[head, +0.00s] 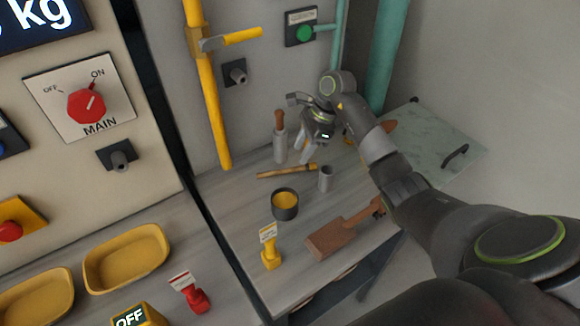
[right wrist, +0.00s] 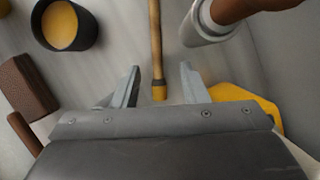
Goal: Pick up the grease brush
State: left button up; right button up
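The grease brush, a thin wooden stick with a dark band and a yellow end, lies on the grey bench in the head view (head: 285,172). In the right wrist view the brush (right wrist: 155,40) runs down from the top edge, its banded end between my finger lines. My right gripper (head: 311,152) is open and empty, just behind the brush's right end. In the right wrist view my right gripper (right wrist: 160,72) has its two fingers apart, one on each side of the brush. I cannot tell the height gap. My left gripper is not in view.
A dark pot of yellow grease (head: 285,205) stands in front of the brush. A grey holder (head: 280,149) with a brown handle stands behind, a small grey cup (head: 326,179) to the right. A brown block tool (head: 331,240) and a yellow tagged stand (head: 270,253) are nearer.

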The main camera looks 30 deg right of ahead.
aim_at(291, 168)
jog(key=shift+a+f, duration=0.15)
jog(key=shift+f, duration=0.1)
jog(key=shift+a+f, duration=0.1)
jog(key=shift+f, duration=0.05)
jog(key=p+x, duration=0.1)
jog(key=x, duration=0.1)
jog(key=p+x, duration=0.1)
jog(key=x, duration=0.1)
jog(key=shift+s+a+p, duration=0.15)
jog(key=shift+a+p, duration=0.15)
jog(key=shift+p, duration=0.05)
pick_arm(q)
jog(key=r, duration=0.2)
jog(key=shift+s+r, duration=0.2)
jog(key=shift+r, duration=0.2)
pick_arm(e)
jog(key=shift+f, duration=0.4)
jog(key=shift+c, duration=0.2)
grip_shut()
